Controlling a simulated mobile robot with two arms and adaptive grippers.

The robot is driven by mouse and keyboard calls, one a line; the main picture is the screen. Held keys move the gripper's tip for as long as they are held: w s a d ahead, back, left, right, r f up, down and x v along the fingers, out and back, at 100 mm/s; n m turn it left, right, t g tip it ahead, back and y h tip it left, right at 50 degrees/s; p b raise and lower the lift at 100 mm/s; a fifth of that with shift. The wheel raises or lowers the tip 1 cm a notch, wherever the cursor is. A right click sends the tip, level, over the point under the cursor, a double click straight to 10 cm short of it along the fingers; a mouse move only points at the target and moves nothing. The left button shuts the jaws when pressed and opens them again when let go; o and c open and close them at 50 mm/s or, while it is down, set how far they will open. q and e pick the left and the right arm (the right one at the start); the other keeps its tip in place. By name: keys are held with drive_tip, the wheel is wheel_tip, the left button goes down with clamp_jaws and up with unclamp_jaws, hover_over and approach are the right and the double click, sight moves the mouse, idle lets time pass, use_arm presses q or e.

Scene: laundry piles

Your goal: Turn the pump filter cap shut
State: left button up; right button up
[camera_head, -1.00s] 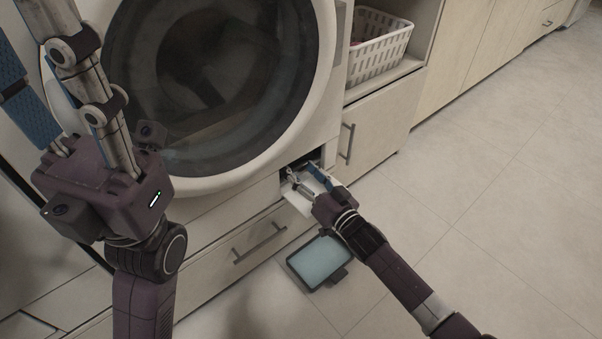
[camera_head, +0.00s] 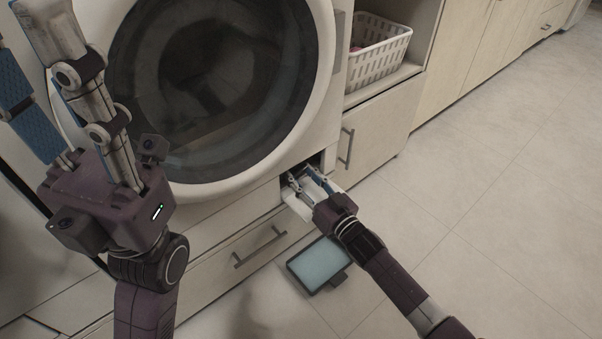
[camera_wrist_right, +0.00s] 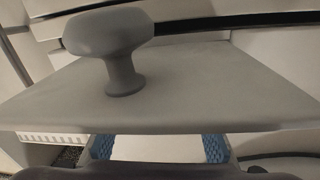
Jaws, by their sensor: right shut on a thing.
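The pump filter recess (camera_head: 316,160) is a dark opening low on the white washing machine, at its right corner. My right gripper (camera_head: 305,176) reaches into it. It is shut on the pump filter cap, which the fingers and the recess hide in the head view. In the right wrist view, a white surface (camera_wrist_right: 155,148) shows between the blue pads of my right gripper (camera_wrist_right: 158,146); the cap's outline cannot be made out. A pale flap (camera_head: 299,206) hangs beside the gripper. My left gripper (camera_head: 30,65) is raised at the left, open and empty.
A shallow tray (camera_head: 320,265) with a pale blue inside lies on the floor below the recess. A drawer handle (camera_head: 259,247) sticks out at its left. A white basket (camera_head: 380,50) stands on a shelf. The floor to the right is clear.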

drive_tip(key=shift+n, duration=0.6)
drive_tip(key=o, duration=1.2)
drive_tip(key=shift+c, duration=0.2)
drive_tip(key=v, duration=1.2)
drive_tip(key=shift+d, duration=0.1)
